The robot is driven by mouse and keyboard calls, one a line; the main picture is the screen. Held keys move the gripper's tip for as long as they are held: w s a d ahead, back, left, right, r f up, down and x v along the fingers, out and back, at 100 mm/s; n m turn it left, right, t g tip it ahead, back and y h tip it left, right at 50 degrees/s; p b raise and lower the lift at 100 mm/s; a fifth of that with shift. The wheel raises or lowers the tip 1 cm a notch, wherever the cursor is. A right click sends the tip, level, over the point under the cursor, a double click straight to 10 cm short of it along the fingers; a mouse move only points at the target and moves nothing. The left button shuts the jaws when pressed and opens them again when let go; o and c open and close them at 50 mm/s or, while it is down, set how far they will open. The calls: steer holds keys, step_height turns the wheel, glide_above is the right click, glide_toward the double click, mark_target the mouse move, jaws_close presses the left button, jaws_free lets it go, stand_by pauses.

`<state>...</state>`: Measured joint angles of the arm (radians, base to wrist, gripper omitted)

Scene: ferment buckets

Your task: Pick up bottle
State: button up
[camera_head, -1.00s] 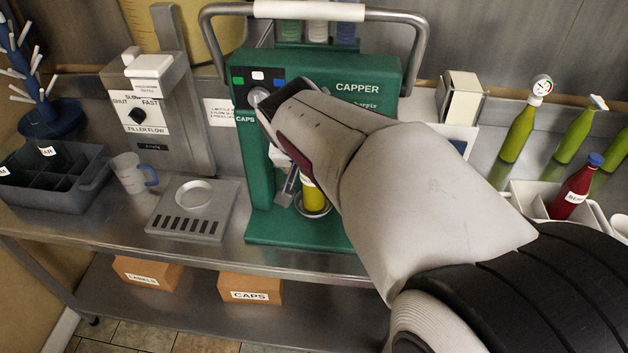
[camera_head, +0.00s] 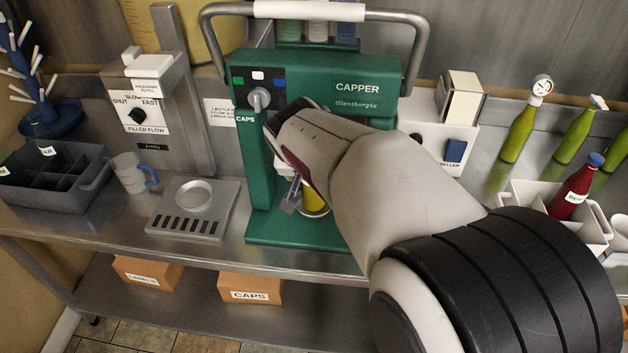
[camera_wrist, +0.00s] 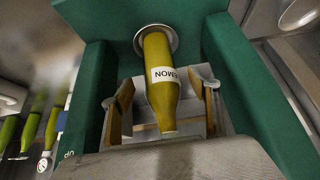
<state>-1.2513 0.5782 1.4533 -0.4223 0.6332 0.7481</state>
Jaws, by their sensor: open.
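A yellow-green bottle with a white label reading "LEMON" (camera_wrist: 161,85) stands in the green capper (camera_head: 338,92), its base on a round metal seat. In the head view only a small yellow part of it (camera_head: 314,198) shows below my arm. My gripper (camera_wrist: 163,108) is open in the wrist view, with one finger on each side of the bottle and visible gaps between. In the head view my gripper (camera_head: 290,195) is inside the capper's frame and mostly hidden by my arm.
A filler (camera_head: 150,115) with a drip tray (camera_head: 190,228), a measuring jug (camera_head: 132,172) and a grey divided bin (camera_head: 60,195) stand left. A white crate (camera_head: 525,200) with a red bottle (camera_head: 575,187) and several green bottles stand right. The capper's uprights flank my gripper closely.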

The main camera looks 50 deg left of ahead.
steer(key=x, duration=0.2)
steer(key=shift+w+a+f, duration=0.1)
steer(key=shift+a+f, duration=0.05)
steer(key=shift+f, duration=0.2)
steer(key=shift+r, duration=0.1)
jaws_close()
